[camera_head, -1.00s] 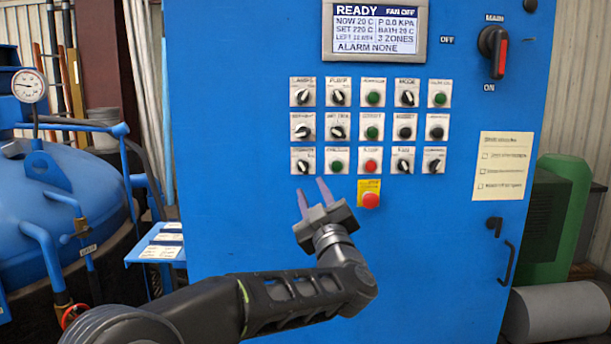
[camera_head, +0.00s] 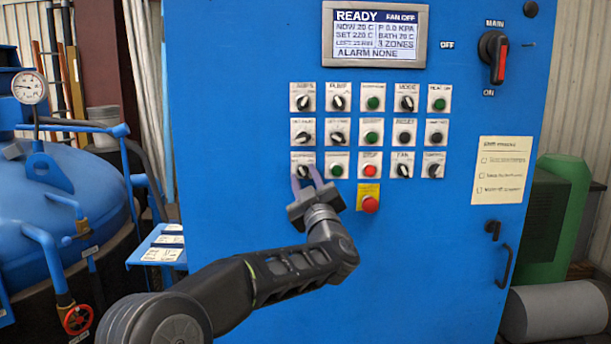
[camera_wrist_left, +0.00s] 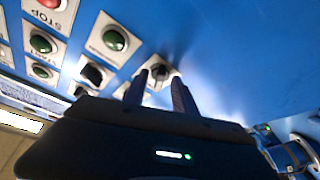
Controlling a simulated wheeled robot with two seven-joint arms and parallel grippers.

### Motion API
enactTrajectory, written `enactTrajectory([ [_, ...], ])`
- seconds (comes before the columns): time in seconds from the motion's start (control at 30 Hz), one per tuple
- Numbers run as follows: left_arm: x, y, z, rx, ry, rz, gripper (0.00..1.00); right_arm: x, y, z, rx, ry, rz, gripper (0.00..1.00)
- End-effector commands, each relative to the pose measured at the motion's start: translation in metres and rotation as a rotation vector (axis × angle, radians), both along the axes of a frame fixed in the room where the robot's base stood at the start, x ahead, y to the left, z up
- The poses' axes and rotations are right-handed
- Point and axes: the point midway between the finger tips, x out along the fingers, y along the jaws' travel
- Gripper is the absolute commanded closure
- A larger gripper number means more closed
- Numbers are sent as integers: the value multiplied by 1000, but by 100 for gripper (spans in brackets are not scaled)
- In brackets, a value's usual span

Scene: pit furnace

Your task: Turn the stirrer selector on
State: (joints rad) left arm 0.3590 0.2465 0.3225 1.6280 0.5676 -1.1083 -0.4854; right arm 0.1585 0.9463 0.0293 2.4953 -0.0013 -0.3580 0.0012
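The bottom-left selector (camera_head: 303,171) on the blue cabinet is a black knob on a white plate. Its label is too blurred to read, so I cannot confirm that it is the stirrer selector. My left gripper (camera_head: 305,177) is at this knob, fingers apart, one on each side of it. In the left wrist view the knob (camera_wrist_left: 160,72) shows between the tips of the open left gripper (camera_wrist_left: 160,84). I cannot tell whether the fingers touch it. The fingers partly hide the knob's pointer. My right gripper is out of view.
A green button (camera_head: 337,170) and a red stop button (camera_head: 370,171) sit to the right in the same row. A red emergency button (camera_head: 370,204) is just below. The display (camera_head: 375,36) reads READY. The panel left of the knob is bare.

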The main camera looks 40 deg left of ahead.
Motion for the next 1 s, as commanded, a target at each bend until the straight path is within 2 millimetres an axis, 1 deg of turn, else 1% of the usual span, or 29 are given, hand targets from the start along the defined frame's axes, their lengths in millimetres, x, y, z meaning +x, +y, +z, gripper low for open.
enactTrajectory([
  [0.23,1,0,0,0,0,0,67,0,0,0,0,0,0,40],
  [0.63,0,0,0,0,0,0,100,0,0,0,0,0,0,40],
  [1.0,0,0,0,0,0,0,100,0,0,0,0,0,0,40],
])
